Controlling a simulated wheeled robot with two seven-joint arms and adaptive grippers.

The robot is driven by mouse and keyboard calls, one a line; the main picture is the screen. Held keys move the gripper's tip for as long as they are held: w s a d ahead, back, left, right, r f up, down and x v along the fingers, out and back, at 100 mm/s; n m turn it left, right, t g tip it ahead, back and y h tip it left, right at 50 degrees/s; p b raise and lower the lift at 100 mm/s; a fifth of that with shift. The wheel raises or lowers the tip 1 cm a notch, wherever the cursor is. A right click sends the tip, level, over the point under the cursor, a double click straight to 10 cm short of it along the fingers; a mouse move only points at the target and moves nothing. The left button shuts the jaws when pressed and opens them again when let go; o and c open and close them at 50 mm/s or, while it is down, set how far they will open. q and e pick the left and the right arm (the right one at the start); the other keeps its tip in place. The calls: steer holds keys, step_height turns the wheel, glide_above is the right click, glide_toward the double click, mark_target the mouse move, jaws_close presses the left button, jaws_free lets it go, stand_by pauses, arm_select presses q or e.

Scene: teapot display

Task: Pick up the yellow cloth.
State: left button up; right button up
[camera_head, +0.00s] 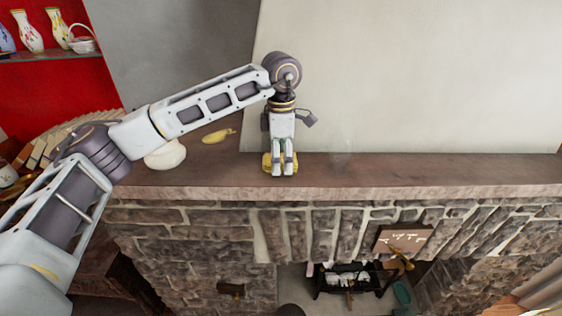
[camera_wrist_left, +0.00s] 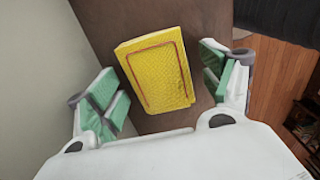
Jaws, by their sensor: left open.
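The yellow cloth (camera_wrist_left: 157,73) is a folded, textured rectangle with a reddish-brown stitched line. It lies on the brown mantel shelf in the left wrist view, between the two green-padded fingers of my left gripper (camera_wrist_left: 168,88), with gaps on both sides. In the head view the cloth (camera_head: 266,163) shows only as yellow edges around the fingers of my left gripper (camera_head: 281,170), which covers most of it. The left gripper is open and points down over the cloth. My right gripper is not in view.
The shelf (camera_head: 400,178) tops a stone fireplace and is bare to the right. To the left are a yellow banana-like object (camera_head: 218,136) and a white rounded object (camera_head: 166,155). Vases (camera_head: 27,32) stand on a red-backed shelf. A pale wall rises behind.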

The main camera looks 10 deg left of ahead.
mark_target(281, 159)
arm_select(q)
steer(key=shift+c, duration=0.3)
steer(key=c, duration=1)
steer(key=shift+o, duration=0.2)
steer(key=shift+r, duration=0.1)
step_height(281, 159, up, 9)
steer(key=shift+f+b, duration=0.2)
steer(key=shift+b, duration=0.5)
steer(key=shift+r, duration=0.65)
